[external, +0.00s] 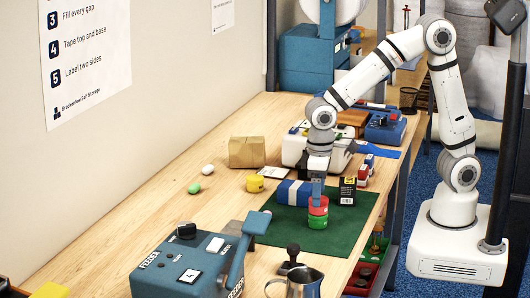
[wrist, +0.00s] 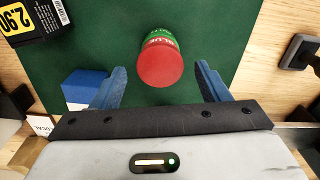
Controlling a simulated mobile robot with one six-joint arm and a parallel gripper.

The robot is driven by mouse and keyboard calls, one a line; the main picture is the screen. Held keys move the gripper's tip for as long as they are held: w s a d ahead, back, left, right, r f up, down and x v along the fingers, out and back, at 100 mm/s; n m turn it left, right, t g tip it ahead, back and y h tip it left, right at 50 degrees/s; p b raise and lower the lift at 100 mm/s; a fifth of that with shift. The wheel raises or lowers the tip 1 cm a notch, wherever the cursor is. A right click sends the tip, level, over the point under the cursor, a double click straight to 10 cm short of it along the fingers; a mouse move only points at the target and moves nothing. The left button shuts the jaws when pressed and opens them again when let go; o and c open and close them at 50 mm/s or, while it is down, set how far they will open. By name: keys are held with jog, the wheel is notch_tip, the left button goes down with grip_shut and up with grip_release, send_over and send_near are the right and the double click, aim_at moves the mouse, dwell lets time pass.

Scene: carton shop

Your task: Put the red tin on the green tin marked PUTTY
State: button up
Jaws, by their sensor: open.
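The red tin (external: 318,207) stands upright on top of a green tin (external: 317,222) on the dark green mat (external: 345,225). In the wrist view the red tin's round top (wrist: 160,66) shows, with a strip of the green tin (wrist: 160,33) beyond it. The lettering on the green tin is too small to read surely. My gripper (wrist: 161,72) is open, with its blue fingers to either side of the red tin and apart from it. In the external view my gripper (external: 318,196) is right at the stack, pointing down.
A blue box with a white band (external: 293,193) lies just left of the stack, and a black box with a yellow label (external: 347,190) stands to the right. A yellow tin (external: 255,183) sits off the mat. The mat's front part is clear.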

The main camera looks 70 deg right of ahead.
notch_tip(320, 180, up, 9)
jog(key=s+d+t, duration=0.1)
jog(key=s+d, duration=0.3)
jog(key=d, duration=0.3)
jog(key=s+d+f+m+t, duration=0.1)
jog(key=s+d, duration=0.3)
jog(key=d, duration=0.3)
jog(key=s+d, duration=0.4)
jog(key=d, duration=0.3)
jog(key=shift+f+m+t, duration=0.15)
jog(key=shift+m+t, duration=0.25)
